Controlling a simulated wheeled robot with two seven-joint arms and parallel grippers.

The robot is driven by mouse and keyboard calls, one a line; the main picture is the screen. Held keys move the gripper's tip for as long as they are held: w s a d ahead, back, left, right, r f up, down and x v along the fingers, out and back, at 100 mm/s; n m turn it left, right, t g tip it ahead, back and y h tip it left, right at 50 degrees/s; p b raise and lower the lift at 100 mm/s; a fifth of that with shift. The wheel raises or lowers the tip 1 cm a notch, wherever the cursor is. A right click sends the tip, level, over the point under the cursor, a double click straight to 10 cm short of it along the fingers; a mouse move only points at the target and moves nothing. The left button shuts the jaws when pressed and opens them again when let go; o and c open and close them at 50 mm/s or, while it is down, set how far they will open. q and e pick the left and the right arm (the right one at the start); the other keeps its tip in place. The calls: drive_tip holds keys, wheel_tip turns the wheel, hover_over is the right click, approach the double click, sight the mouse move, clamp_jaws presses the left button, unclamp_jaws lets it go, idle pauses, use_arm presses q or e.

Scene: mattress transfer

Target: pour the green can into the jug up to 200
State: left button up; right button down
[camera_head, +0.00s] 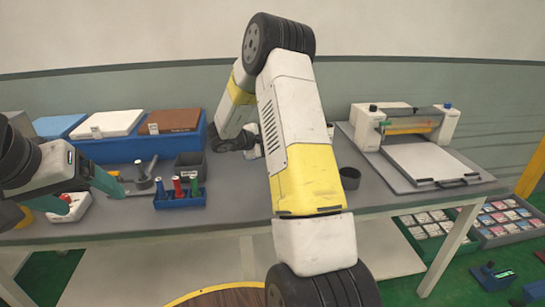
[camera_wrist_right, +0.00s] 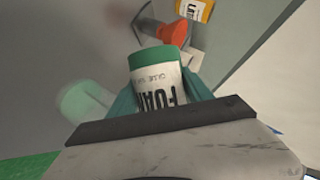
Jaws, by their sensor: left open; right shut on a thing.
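The green can, white with a green top and dark lettering (camera_wrist_right: 157,80), is between the teal fingers of my right gripper (camera_wrist_right: 163,98), which is shut on it. In the head view my right arm crosses the middle of the picture and hides its gripper and the can. My left gripper (camera_head: 107,182) is open over the left part of the bench, near a grey fixture. I cannot make out the jug for sure in either view. A faint, blurred pale green shape (camera_wrist_right: 84,104) lies left of the can in the right wrist view.
The bench (camera_head: 245,190) holds a blue rack of coloured bottles (camera_head: 180,197), a dark grey bin (camera_head: 188,166), a dark cup (camera_head: 349,178) and a white press machine (camera_head: 420,160). A red-orange object (camera_wrist_right: 172,32) and an orange container (camera_wrist_right: 196,8) lie beyond the can.

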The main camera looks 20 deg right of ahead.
idle(0.3)
drive_tip(key=shift+r+m+t+p, duration=0.5)
drive_tip(key=shift+r+m+t, duration=0.5)
drive_tip(key=shift+r+m, duration=0.15)
idle(3.2)
wheel_tip(320, 180, down, 2)
drive_tip(key=shift+w+a+f+n+g, duration=0.1)
drive_tip(key=shift+f+n+g, duration=0.1)
drive_tip(key=shift+n+g, duration=0.8)
drive_tip(key=shift+r+n+g, duration=0.4)
drive_tip(key=shift+n+g, duration=0.4)
drive_tip(key=shift+n, duration=0.25)
drive_tip(key=shift+f, duration=0.35)
drive_tip(key=f, duration=0.2)
drive_tip(key=w+f+n+g, duration=0.1)
drive_tip(key=f, duration=0.1)
drive_tip(key=f+n+g+h+b, duration=0.1)
drive_tip(key=f, duration=0.1)
drive_tip(key=shift+w+a, duration=0.15)
drive_tip(key=shift+w+a+f+n+g+h, duration=0.1)
drive_tip(key=shift+w+f+n+g+h, duration=0.2)
drive_tip(key=shift+n+g, duration=0.25)
drive_tip(key=shift+w+a+f+n+g+h, duration=0.1)
drive_tip(key=shift+w+f+n+g+h, duration=0.15)
drive_tip(key=shift+n+g, duration=0.3)
drive_tip(key=shift+r, duration=2.5)
